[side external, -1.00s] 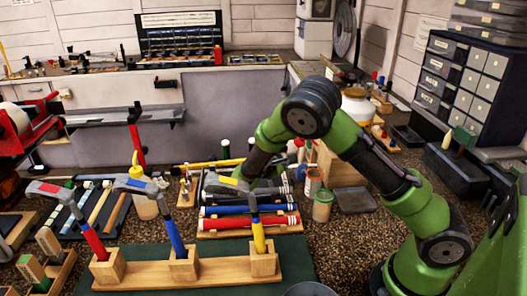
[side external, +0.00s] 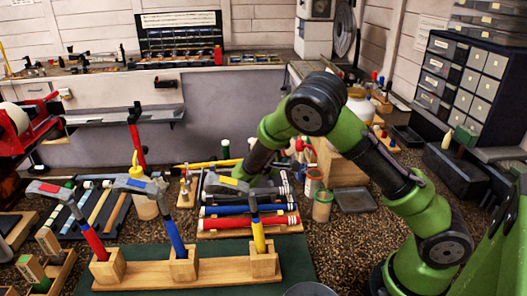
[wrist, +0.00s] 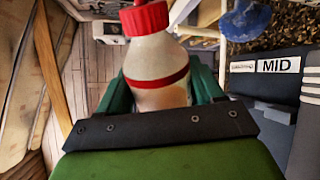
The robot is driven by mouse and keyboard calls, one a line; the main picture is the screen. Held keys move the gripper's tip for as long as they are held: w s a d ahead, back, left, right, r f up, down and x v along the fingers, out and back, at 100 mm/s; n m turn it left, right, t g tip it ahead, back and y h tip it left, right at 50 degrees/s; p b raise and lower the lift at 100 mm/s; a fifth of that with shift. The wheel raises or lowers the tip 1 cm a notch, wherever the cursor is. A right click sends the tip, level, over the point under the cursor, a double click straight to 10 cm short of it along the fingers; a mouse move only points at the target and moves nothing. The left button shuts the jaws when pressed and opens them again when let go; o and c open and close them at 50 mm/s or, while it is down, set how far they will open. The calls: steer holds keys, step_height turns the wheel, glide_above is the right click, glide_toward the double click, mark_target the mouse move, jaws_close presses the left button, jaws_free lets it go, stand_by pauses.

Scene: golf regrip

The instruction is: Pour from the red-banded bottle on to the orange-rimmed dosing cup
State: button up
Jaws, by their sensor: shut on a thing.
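In the wrist view my gripper (wrist: 160,88) is shut on the red-banded bottle (wrist: 157,55), a pale bottle with a red cap and a red band around its body. The green fingers sit on both sides of it, and its lower part is hidden behind my gripper's dark plate. In the side view my gripper and the bottle are hidden behind the tools in the front. The orange-rimmed dosing cup (side external: 313,184) appears to be the small container right of my forearm, apart from it. I cannot see into it.
A green-rimmed cup (side external: 322,207) stands just in front of the orange-rimmed one. A wooden stand (side external: 215,268) holds hammer-like tools upright in front. A rack of coloured grips (side external: 250,227) lies behind it. A dark tray (side external: 355,200) lies to the right.

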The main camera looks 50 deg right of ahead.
steer(key=shift+m+t, duration=0.3)
steer(key=shift+m, duration=0.3)
stand_by(1.1)
steer(key=shift+s+m, duration=0.1)
steer(key=shift+m, duration=0.2)
steer(key=shift+s+d, duration=0.1)
stand_by(0.8)
stand_by(4.2)
steer(key=n, duration=0.3)
steer(key=shift+w+g, duration=0.2)
steer(key=shift+g, duration=0.2)
steer(key=shift+n, duration=0.3)
